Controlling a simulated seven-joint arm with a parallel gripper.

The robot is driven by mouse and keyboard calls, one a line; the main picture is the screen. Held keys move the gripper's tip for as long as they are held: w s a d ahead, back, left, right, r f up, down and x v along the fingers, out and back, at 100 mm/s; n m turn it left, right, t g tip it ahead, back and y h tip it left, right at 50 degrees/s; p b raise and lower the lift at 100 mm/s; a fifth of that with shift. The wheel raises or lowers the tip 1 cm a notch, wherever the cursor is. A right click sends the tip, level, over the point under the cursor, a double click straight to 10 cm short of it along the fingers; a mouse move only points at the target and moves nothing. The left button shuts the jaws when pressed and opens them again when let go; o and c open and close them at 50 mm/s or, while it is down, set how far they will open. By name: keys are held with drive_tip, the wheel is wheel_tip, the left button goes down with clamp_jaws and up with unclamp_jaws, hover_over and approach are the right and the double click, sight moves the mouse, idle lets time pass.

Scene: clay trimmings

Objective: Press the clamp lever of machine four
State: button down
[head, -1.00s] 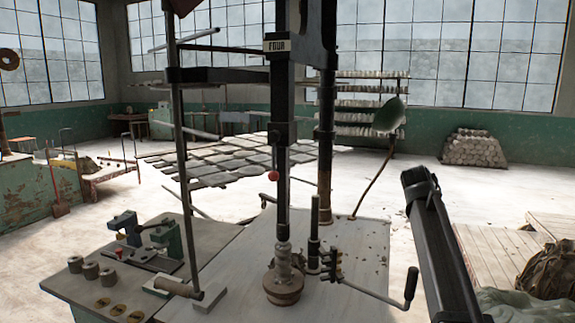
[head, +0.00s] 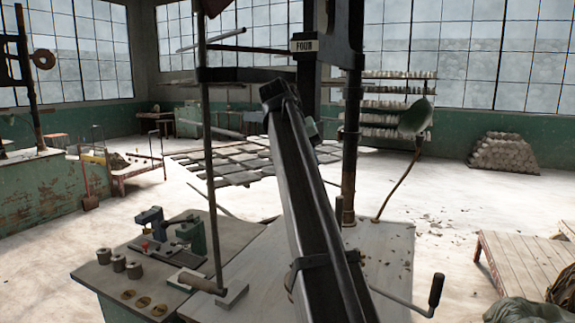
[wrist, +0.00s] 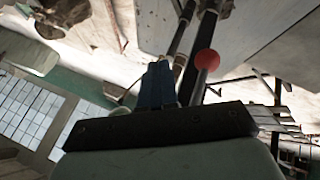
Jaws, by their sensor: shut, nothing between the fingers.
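Machine four carries a "FOUR" label (head: 304,45) high on its dark post in the head view. A red ball knob (wrist: 207,62) beside a dark rod shows in the wrist view; I take it for the machine's lever knob. My arm hides that spot in the head view. My gripper (wrist: 158,72) has its blue fingers together, with nothing between them. In the wrist view the knob appears to the right of the fingertips, with a gap in the picture; the depth between them is unclear. In the head view the fingers are hidden behind my arm.
A bench with blue-grey clamps (head: 152,222), grey rolls (head: 134,270) and brass discs stands left. A thin upright rod (head: 207,150) rises beside the machine. A crank handle (head: 436,290) sticks out right. A green lamp (head: 415,117) stands behind.

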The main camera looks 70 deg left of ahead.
drive_tip(key=s+a+r, duration=0.2)
drive_tip(key=s+r, duration=0.3)
drive_tip(key=s, duration=0.5)
drive_tip(key=shift+s+a+r+n+y, duration=0.15)
drive_tip(key=shift+s+r+n+y, duration=0.15)
drive_tip(key=shift+y, duration=0.1)
drive_tip(key=shift+w+f, duration=0.15)
drive_tip(key=x, duration=0.9)
drive_tip(key=shift+w+f, duration=0.15)
drive_tip(key=shift+f, duration=0.2)
drive_tip(key=shift+w+f+t+h, duration=0.1)
drive_tip(key=shift+w+t+h, duration=0.2)
drive_tip(key=shift+h, duration=0.1)
drive_tip(key=w+d+r+n+t+h, duration=0.5)
drive_tip(key=n+t, duration=0.3)
drive_tip(key=t, duration=0.5)
drive_tip(key=shift+w+d+r+h, duration=0.2)
drive_tip(key=shift+w+d+h, duration=0.35)
drive_tip(key=shift+d, duration=0.2)
drive_tip(key=shift+y, duration=0.25)
drive_tip(key=shift+r, duration=0.15)
